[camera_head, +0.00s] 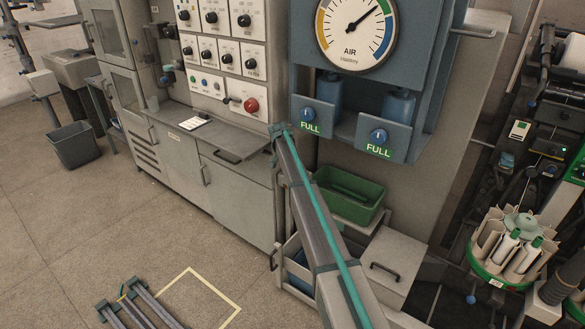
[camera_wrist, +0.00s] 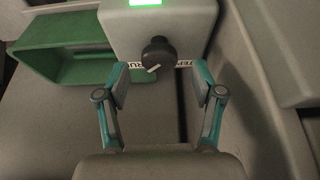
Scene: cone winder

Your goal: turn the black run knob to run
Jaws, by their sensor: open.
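The black knob (camera_wrist: 158,54) shows in the wrist view on the front of a pale grey box (camera_wrist: 118,24) with a lit green display. A short white mark slants across the lower part of the knob. White label strips with dark letters lie on both sides of the knob; the left one seems to read RUN, and the right one is partly hidden. My gripper (camera_wrist: 160,86) is open, its teal-edged fingers spread left and right below the knob. Nothing is between the fingers, and they appear apart from the knob. I cannot make out this knob in the head view.
A green bin (camera_wrist: 55,65) is left of the box in the wrist view, and a grey panel (camera_wrist: 265,50) rises on the right. In the head view, an air gauge (camera_head: 355,28) hangs above two boxes marked FULL, and a green bin (camera_head: 347,195) sits lower down.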

